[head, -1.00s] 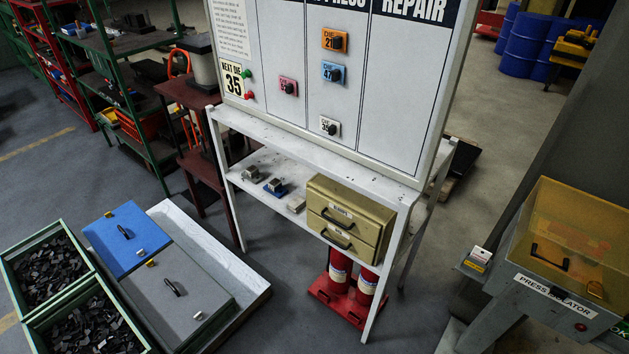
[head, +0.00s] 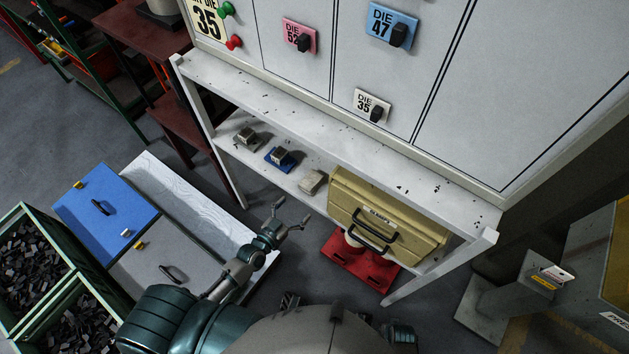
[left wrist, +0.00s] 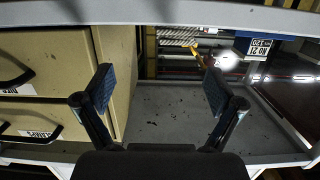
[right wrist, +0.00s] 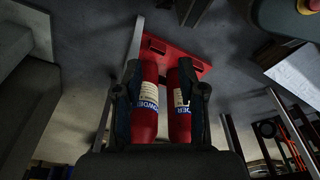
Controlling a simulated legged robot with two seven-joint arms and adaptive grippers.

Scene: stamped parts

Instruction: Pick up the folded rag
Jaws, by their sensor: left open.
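A small pale, flat, folded-looking piece, which I take for the folded rag (head: 311,181), lies on the lower shelf of the white stand, just left of the beige drawer box. My left gripper (head: 291,212) is open and empty in the head view, in front of the shelf edge and nearer to me than the rag. In the left wrist view the spread fingers (left wrist: 158,88) face the shelf beside the drawers, and I cannot make out the rag there. My right gripper (right wrist: 162,98) has its fingers apart, with two red extinguishers showing between and beyond them.
A grey block (head: 246,137) and a blue-based block (head: 281,157) sit left of the rag on the shelf. The drawer box (head: 402,217) stands close on its right. The white upper ledge (head: 300,130) runs above. A red extinguisher base (head: 358,262) is on the floor below.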

